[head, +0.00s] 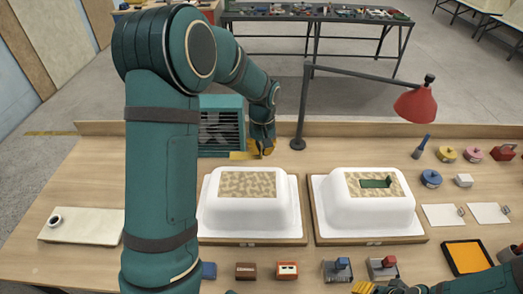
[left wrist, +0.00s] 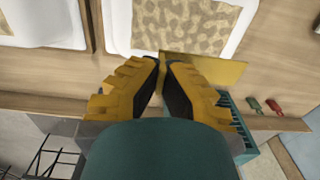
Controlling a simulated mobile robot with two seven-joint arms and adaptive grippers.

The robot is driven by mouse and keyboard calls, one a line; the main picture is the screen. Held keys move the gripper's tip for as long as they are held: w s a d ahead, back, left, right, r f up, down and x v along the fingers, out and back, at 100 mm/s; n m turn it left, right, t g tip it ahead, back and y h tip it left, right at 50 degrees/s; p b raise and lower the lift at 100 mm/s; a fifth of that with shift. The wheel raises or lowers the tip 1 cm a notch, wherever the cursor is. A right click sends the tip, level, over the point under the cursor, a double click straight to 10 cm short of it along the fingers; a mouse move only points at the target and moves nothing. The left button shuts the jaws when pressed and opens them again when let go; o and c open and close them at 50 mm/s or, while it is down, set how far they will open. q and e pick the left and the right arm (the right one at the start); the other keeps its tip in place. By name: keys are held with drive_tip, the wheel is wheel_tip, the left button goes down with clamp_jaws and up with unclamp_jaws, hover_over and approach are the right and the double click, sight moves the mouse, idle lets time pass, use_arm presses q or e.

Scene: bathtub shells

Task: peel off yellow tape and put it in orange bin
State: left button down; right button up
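The yellow tape (head: 240,155) is a flat yellow strip behind the left white bathtub shell (head: 212,205). In the left wrist view the yellow tape (left wrist: 215,72) reaches out to the right from my left gripper (left wrist: 162,62). The fingertips are close together with the strip's end between them. In the head view my left gripper (head: 264,150) is at the strip's right end. My right gripper (head: 375,288) shows only partly at the bottom edge; its fingertips are unclear. A shallow orange tray with a dark rim (head: 446,246) lies at the right; I cannot tell whether it is the orange bin.
A second white shell (head: 372,215) with a green patch stands to the right. A red lamp (head: 415,104) overhangs the back. A teal crate (head: 221,125) stands behind the left shell. Small blocks and tools (head: 245,271) line the front. My left arm hides part of the table.

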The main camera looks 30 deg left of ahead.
use_arm(q)
drive_tip(key=shift+r, duration=2.45)
drive_tip(key=shift+s, duration=0.1)
